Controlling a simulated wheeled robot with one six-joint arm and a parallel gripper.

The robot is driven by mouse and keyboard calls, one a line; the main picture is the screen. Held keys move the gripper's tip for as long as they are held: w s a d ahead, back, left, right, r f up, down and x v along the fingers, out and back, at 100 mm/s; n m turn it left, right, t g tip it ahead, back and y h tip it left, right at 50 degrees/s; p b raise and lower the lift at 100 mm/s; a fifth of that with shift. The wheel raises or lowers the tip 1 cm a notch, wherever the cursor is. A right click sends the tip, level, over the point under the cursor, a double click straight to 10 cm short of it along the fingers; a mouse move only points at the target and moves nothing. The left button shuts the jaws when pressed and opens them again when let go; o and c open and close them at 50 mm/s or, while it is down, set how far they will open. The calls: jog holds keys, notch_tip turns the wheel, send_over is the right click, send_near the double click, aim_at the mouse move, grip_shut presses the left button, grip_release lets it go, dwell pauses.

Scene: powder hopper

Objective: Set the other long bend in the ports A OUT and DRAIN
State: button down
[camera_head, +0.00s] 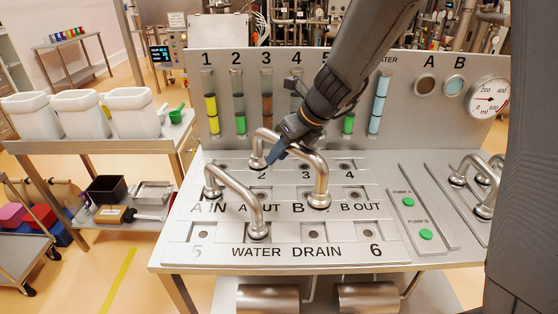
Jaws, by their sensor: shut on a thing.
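My gripper (278,152), dark with blue fingertips, is shut on the arch of a steel bend (317,172) over the port panel (390,252). This bend has one foot by port 2 and the other by B IN; I cannot tell whether the feet are seated or just above the panel. A second steel bend (238,195) runs from the A IN port to the WATER port. The A OUT port is mostly hidden behind that bend. The DRAIN port (314,233) is in plain view and empty.
More steel bends (485,183) stand on the right of the bench, beyond the green pump buttons (425,234). An upright board with coloured sight tubes (211,115) and a gauge (489,98) closes the back. The panel's front right is clear.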

jog(key=f+b, duration=0.2)
jog(key=f, duration=0.1)
jog(key=shift+w, duration=0.4)
jog(key=shift+f+b, duration=4.65)
jog(key=shift+b, duration=0.15)
jog(key=c, duration=1.4)
grip_release()
jog(key=shift+o, duration=0.2)
jog(key=p+v, duration=0.1)
jog(key=v, duration=0.7)
